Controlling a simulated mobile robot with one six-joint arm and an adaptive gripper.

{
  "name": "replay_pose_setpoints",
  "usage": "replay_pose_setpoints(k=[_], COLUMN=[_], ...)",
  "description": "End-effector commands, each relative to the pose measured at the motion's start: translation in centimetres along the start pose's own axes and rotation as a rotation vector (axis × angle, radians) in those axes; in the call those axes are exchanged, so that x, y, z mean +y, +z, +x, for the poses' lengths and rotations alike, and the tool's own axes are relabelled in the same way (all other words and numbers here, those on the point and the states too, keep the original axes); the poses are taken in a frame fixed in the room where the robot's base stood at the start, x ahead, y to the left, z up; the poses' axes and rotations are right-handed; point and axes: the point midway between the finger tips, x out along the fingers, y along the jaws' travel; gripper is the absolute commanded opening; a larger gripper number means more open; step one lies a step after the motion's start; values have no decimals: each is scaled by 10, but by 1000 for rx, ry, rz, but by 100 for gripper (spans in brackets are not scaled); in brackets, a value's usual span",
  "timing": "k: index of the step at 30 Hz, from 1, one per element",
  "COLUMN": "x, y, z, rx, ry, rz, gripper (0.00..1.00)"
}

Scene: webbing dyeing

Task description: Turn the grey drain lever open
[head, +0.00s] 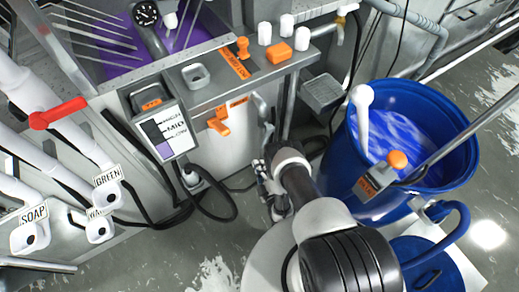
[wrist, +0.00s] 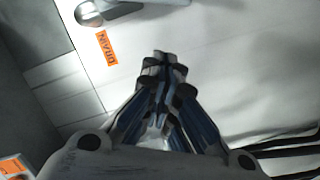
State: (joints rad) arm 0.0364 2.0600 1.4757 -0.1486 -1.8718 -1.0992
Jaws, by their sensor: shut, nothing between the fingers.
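The grey drain lever (head: 262,112) is on the side of the steel dye tank in the head view. Part of it shows at the top left edge of the wrist view (wrist: 98,12), with its rounded grey end beside an orange DRAIN label (wrist: 107,47). My gripper (wrist: 163,60) is shut and empty in front of the pale tank wall. It is apart from the lever, which lies above and left of the fingertips in the wrist view. In the head view my gripper (head: 266,180) is below the lever, partly hidden by my wrist.
An orange valve handle (head: 218,122) is left of the lever. A blue barrel (head: 440,185) with blue liquid stands at right. A level panel (head: 168,130), a black hose (head: 222,215) and a red lever (head: 58,113) are at left.

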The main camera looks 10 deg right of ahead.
Motion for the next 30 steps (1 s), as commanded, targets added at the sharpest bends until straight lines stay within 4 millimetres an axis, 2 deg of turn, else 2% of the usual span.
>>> replay_pose_setpoints(k=[3,8,11,22,25,30], x=[2,1,1,0,3,6], y=[-6,-6,-5,-3,17,31], z=[-3,6,21,99,101,105], rx=[-13,-18,-17,-17,-24,-21], ry=[4,8,9,9,8,7], rz=[-118,-154,-152,-150,-148,-148], gripper=[0,0,0,0,0,0])
